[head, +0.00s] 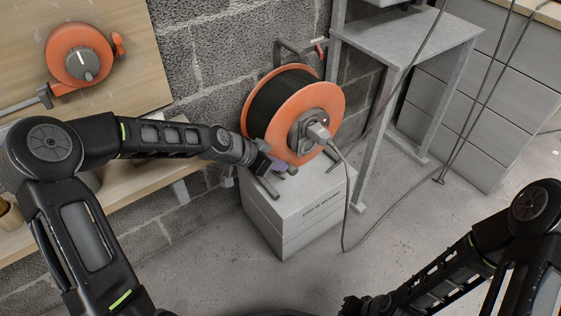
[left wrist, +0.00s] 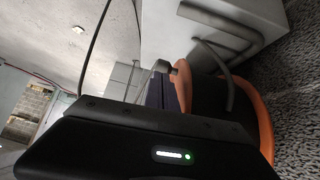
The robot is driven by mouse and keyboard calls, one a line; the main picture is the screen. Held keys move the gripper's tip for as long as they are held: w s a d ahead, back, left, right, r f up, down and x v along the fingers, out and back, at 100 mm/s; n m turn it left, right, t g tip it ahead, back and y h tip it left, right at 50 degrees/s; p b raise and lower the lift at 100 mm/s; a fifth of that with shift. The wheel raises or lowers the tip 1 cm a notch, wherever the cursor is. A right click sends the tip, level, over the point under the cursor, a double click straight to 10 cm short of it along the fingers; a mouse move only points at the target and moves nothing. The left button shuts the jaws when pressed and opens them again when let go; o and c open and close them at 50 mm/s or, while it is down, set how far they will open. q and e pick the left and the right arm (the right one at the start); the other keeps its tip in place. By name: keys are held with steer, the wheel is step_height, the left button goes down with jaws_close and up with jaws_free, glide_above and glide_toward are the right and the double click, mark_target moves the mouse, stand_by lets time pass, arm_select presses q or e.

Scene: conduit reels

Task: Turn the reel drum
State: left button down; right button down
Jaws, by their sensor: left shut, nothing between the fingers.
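The reel drum (head: 326,100) has orange side discs and dark cable wound between them. It stands upright on a grey box, with a grey hub and a plugged-in grey lead on its near face. My left gripper (head: 277,166) is shut and empty at the lower left edge of the near disc. I cannot tell whether it touches the disc. In the left wrist view, the dark fingers (left wrist: 162,92) are together beside the orange rim (left wrist: 182,82). My right gripper (head: 354,304) is a dark shape at the bottom edge; its jaws are unclear.
The grey box (head: 300,208) sits by the block wall. A grey metal stand (head: 394,50) is close on the right. The grey lead (head: 345,200) loops down to the floor. A smaller orange reel (head: 78,52) hangs on a wooden board at left. Open floor lies in front.

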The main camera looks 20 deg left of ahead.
arm_select(q)
steer(key=p+v, duration=0.2)
steer(key=v, duration=0.4)
steer(key=c, duration=2.1)
jaws_free()
steer(key=shift+a+r, duration=0.1)
steer(key=shift+r, duration=0.05)
